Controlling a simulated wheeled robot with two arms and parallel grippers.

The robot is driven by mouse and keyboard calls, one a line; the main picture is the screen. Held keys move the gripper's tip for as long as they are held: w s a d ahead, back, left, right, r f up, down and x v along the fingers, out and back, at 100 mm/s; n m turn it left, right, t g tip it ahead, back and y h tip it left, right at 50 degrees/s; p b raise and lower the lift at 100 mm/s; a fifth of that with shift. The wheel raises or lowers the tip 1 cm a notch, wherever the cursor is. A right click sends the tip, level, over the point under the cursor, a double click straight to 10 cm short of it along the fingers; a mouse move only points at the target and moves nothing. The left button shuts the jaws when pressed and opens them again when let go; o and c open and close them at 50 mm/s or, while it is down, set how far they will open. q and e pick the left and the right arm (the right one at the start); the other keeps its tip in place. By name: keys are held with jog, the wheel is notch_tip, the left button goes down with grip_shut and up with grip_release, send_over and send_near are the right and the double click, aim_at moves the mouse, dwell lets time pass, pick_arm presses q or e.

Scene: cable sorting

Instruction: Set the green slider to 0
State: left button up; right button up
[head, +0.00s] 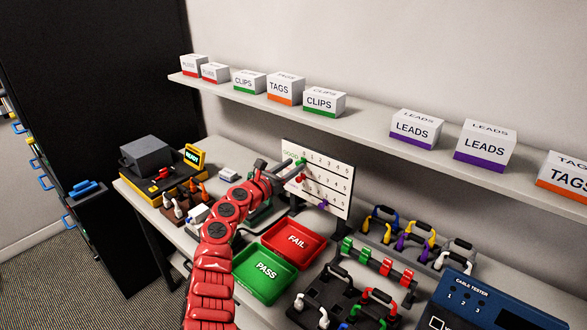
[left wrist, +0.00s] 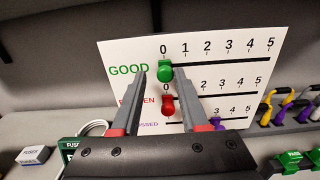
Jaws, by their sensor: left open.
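The white score board (head: 335,176) stands at the back of the bench with three slotted rows numbered 0 to 5. The green slider (left wrist: 165,71) sits under the 0 of the top row, marked GOOD; it also shows small in the head view (head: 301,161). My left gripper (left wrist: 160,75) is open and empty in front of the board. Its fingertips appear on either side of the green slider, with gaps visible at both sides. In the head view the gripper (head: 277,170) reaches the board's left part. My right gripper is not in view.
The red slider (left wrist: 168,105) sits at 0 in the second row, just below. The purple slider (left wrist: 216,123) sits farther right in the bottom row. Red FAIL (head: 294,243) and green PASS (head: 259,274) trays lie in front. Cable racks (head: 380,265) stand right; a shelf (head: 365,122) runs above.

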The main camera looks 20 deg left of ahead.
pick_arm(q)
jog(key=shift+o, duration=0.7)
jog(key=shift+a, duration=0.1)
jog(key=shift+s, duration=0.1)
jog(key=v, duration=1.7)
jog(key=shift+s, duration=0.1)
